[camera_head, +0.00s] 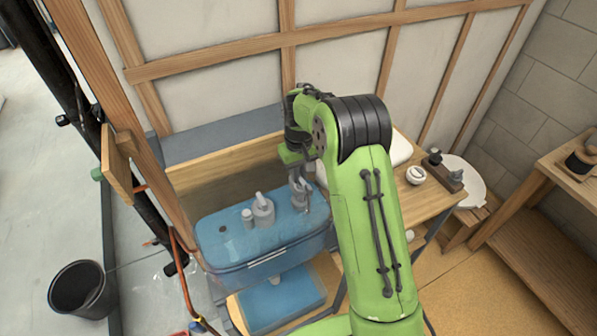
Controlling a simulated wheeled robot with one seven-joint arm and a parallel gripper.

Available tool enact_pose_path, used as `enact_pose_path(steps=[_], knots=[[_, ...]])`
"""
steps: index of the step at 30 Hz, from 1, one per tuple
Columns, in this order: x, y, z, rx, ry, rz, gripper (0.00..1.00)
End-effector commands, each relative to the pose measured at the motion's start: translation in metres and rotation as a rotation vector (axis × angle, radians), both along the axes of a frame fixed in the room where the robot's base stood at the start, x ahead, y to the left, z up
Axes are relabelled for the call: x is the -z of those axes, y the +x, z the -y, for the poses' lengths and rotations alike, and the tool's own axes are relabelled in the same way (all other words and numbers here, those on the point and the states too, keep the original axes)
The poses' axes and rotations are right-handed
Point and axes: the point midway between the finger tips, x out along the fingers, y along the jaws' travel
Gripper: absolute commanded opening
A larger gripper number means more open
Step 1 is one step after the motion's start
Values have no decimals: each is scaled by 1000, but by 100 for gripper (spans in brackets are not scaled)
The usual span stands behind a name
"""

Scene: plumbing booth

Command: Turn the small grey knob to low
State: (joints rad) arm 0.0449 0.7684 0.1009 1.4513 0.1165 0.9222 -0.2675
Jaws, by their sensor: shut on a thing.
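A blue tank (262,247) with a see-through lid stands below the wooden ledge. Grey fittings rise from its top: a larger one with a neck (263,210) and a short cylinder (247,218) to its left. My gripper (303,204) points down at the right part of the tank's top, right of these fittings. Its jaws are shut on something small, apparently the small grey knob. The fingers hide most of it, so its setting cannot be read.
A wooden bench (425,200) on the right holds a small white round item (415,175) and a dark fitting. A black bucket (78,288) stands on the floor at left. A wooden post and dark pipe rise left of the tank.

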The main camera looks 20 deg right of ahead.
Motion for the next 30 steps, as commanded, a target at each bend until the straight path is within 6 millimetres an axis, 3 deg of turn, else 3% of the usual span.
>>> enact_pose_path(steps=[16,17,21,30], knots=[[-2,1,0,24,0,6,0],[-2,1,0,24,0,6,18],[-1,1,0,23,0,4,39],[-3,1,0,22,0,3,39]])
